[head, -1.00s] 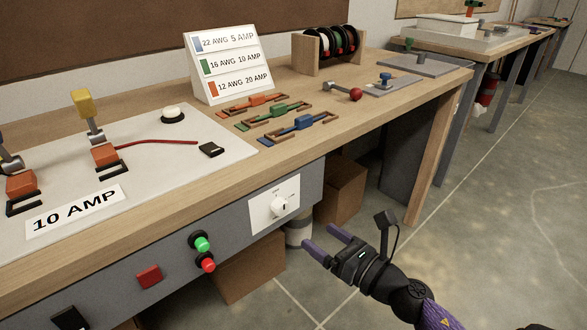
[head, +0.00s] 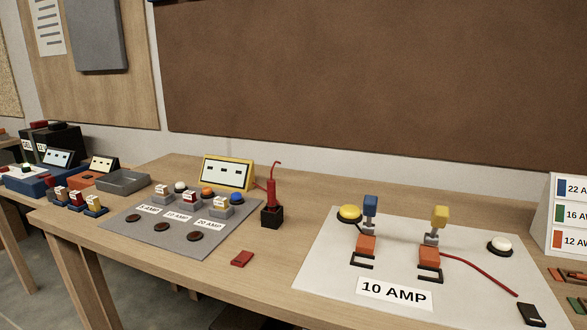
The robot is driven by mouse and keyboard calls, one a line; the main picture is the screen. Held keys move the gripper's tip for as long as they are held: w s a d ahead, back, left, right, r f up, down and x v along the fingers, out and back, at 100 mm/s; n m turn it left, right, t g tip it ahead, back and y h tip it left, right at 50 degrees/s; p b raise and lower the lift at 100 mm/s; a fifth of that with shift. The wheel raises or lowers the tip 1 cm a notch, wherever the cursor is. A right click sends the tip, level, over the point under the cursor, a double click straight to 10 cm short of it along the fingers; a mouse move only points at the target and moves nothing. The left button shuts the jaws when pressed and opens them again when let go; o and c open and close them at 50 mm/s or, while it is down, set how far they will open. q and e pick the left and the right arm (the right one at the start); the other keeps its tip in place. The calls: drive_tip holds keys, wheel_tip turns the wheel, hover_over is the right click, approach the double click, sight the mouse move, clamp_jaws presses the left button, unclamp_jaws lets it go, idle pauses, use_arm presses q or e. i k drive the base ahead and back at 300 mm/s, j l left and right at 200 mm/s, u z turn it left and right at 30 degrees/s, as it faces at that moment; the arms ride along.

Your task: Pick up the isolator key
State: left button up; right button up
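No thing in the head view can be made out for certain as the isolator key. A small flat red piece (head: 242,258) lies on the wooden bench near its front edge. A red upright tool with a thin bent top (head: 271,190) stands in a black block (head: 271,216) behind it. I cannot tell whether either is the key. Neither of my grippers is in view.
A white board (head: 320,243) marked 10 AMP carries two clamps, a yellow button and a white button. A grey mat (head: 165,237) with several buttons and discs lies left. A grey tray (head: 124,182) sits behind. Bare bench (head: 270,265) lies between mat and board.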

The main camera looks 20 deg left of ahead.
sight(50, 181)
drive_tip(key=u, duration=2.15)
drive_tip(key=i+j+u, duration=0.3)
drive_tip(key=i, duration=0.4)
drive_tip(key=i+j+u, duration=0.3)
drive_tip(key=i, duration=0.45)
drive_tip(key=i+u, duration=0.3)
drive_tip(key=i, duration=0.45)
drive_tip(key=i+z, duration=0.35)
drive_tip(key=i+j+z, duration=0.2)
drive_tip(key=i+z, duration=0.15)
drive_tip(key=i+j+z, duration=0.25)
drive_tip(key=i+z, duration=0.15)
